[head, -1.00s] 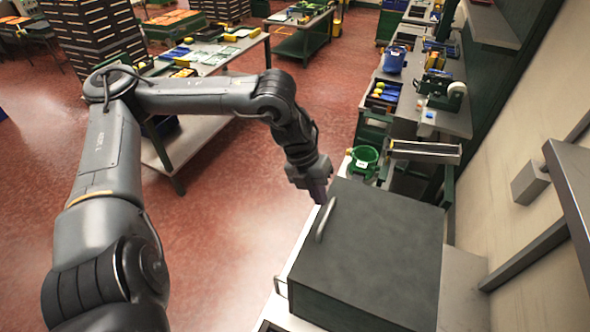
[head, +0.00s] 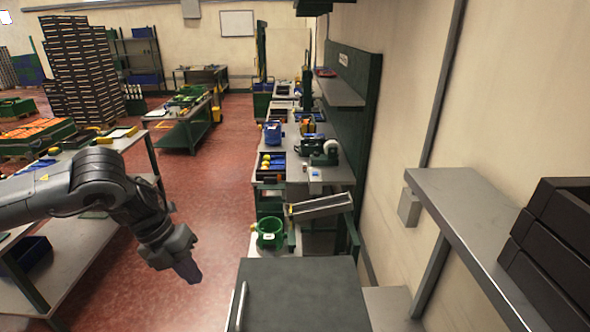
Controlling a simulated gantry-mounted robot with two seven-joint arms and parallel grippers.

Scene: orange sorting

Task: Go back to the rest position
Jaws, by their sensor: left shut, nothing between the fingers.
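My left gripper (head: 190,271) is at the lower left of the head view, over the red floor. Its fingers point down and are shut, with nothing between them. It is left of the dark cabinet (head: 305,290) with the silver handle, apart from it. My right gripper is out of view.
A green bucket (head: 269,232) stands beyond the cabinet. A workbench (head: 320,176) with tools runs along the right wall. A grey shelf (head: 470,235) holds black crates (head: 560,235) at the right. A table (head: 75,262) stands at the left. Red floor (head: 225,190) is clear between.

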